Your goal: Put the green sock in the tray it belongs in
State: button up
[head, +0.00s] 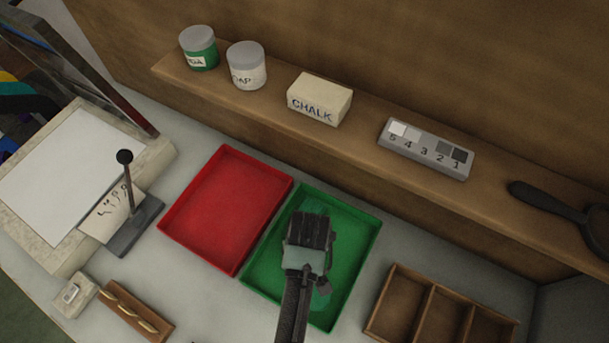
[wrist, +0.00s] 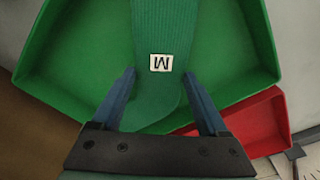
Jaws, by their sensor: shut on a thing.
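In the head view my gripper and wrist hide most of the sock. I cannot tell whether the sock touches the tray floor. The green tray also fills much of the wrist view (wrist: 70,60). The red tray (head: 226,208) is empty and stands just left of the green one.
A wooden compartment box (head: 395,300) stands right of the green tray. A lever stand (head: 135,235) and a pale board are at left. A shelf (head: 370,140) behind holds two jars, a chalk block (head: 319,100), a numbered grey strip (head: 425,148) and a dark-handled tool (head: 555,205).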

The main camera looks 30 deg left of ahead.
jog(key=shift+f, duration=0.8)
jog(key=shift+f, duration=0.2)
jog(key=o, duration=1.2)
jog(key=shift+r, duration=0.2)
jog(key=r, duration=0.8)
jog(key=s+d+r, duration=0.1)
jog(key=r, duration=0.3)
jog(key=shift+p, duration=0.35)
